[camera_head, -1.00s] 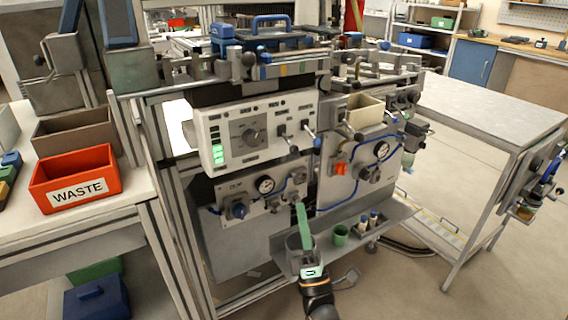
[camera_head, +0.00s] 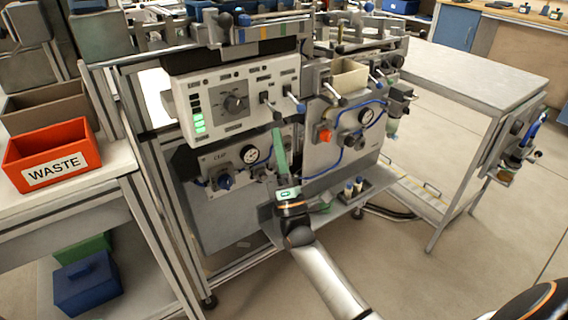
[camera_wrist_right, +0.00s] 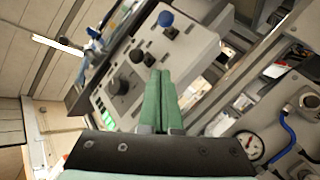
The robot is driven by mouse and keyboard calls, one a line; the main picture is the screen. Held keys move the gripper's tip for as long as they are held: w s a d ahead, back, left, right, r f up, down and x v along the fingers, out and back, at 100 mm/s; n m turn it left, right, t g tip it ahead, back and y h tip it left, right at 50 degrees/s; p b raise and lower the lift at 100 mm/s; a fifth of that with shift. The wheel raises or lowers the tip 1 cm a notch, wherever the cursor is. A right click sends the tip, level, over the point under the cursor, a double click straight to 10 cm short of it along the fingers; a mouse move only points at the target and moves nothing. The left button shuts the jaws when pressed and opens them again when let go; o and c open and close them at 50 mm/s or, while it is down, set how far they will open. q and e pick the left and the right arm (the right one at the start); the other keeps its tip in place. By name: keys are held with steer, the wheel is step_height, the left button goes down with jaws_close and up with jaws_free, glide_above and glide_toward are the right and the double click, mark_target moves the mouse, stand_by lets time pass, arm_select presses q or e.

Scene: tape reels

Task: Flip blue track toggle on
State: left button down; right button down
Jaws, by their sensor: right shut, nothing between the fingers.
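The white control panel (camera_head: 222,118) carries a dial (camera_head: 236,103) and two lever toggles. The right toggle (camera_head: 301,107) has a blue tip and its lever slants downward; its blue knob also shows in the right wrist view (camera_wrist_right: 166,18). The left toggle (camera_head: 277,117) has a dark tip, seen too in the wrist view (camera_wrist_right: 136,56). My right gripper (camera_head: 276,132) has green fingers, shut and empty, pointing up just below the toggles. In the wrist view its fingertips (camera_wrist_right: 160,71) lie below both toggles in the picture, apart from the blue knob. My left gripper is out of view.
Below the panel are a gauge (camera_head: 250,154), a blue knob (camera_head: 225,181) and blue tubing. A beige bin (camera_head: 350,80) and a red knob (camera_head: 325,136) sit to the right. A shelf with small bottles (camera_head: 353,186) is beside my right wrist. A red waste bin (camera_head: 50,176) stands left.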

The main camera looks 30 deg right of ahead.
mark_target(296, 103)
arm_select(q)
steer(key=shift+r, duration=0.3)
arm_select(e)
steer(key=shift+d+r, duration=0.75)
steer(key=shift+d, duration=0.15)
steer(key=shift+d+r, duration=0.7)
steer(key=shift+d, duration=0.2)
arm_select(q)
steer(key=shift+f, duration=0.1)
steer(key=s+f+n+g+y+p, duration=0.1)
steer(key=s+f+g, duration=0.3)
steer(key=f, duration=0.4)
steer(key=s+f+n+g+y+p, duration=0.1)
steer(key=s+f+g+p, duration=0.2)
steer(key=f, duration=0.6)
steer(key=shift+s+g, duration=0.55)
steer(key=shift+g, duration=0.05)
arm_select(e)
steer(key=shift+s+r+n+g+y, duration=0.25)
steer(key=shift+r+n+g+y, duration=0.05)
steer(key=shift+r, duration=0.05)
arm_select(q)
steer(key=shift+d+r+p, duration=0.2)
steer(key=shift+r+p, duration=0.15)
steer(key=shift+p, duration=0.2)
